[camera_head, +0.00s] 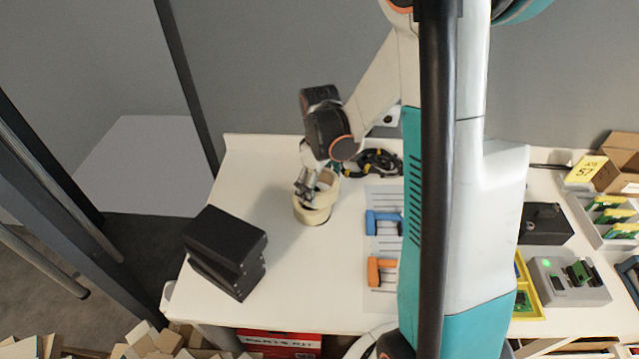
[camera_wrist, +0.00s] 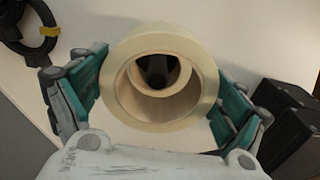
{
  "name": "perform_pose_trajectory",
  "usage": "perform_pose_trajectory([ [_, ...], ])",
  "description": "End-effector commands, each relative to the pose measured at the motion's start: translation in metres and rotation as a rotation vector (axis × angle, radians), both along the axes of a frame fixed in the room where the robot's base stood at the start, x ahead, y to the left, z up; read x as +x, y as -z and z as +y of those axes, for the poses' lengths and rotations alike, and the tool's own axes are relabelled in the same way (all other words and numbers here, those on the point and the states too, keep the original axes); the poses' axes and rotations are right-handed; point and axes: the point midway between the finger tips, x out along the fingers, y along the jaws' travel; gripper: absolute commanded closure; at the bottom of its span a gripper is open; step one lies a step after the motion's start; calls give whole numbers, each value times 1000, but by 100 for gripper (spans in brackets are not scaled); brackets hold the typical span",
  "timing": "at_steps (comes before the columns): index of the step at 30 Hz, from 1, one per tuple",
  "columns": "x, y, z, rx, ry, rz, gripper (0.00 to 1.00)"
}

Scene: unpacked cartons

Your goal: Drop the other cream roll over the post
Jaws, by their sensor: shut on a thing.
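My gripper (camera_head: 312,187) is shut on a cream roll (camera_wrist: 160,38), with one teal finger on each side of it in the wrist view. The held roll also shows in the head view (camera_head: 327,182), partly behind the fingers. Just below it, another cream roll (camera_head: 313,215) stands on the white table. Through the held roll's hole, the wrist view shows a smaller-looking cream ring and the dark post (camera_wrist: 155,72) inside it, roughly centred. Whether the held roll surrounds the post's tip or is above it I cannot tell.
Stacked black boxes (camera_head: 225,245) stand left of the rolls on the white table (camera_head: 310,285). A coiled black cable (camera_head: 380,162) lies behind. A pale tray with a blue tool (camera_head: 383,222) and an orange tool (camera_head: 380,270) lies to the right. The table front is clear.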

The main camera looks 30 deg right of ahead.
Motion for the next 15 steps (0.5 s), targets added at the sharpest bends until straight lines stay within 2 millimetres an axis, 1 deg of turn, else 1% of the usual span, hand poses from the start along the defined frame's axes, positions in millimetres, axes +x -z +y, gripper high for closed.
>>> perform_pose_trajectory([
  [15, 0, 20, 0, 0, 0, 0, 40],
])
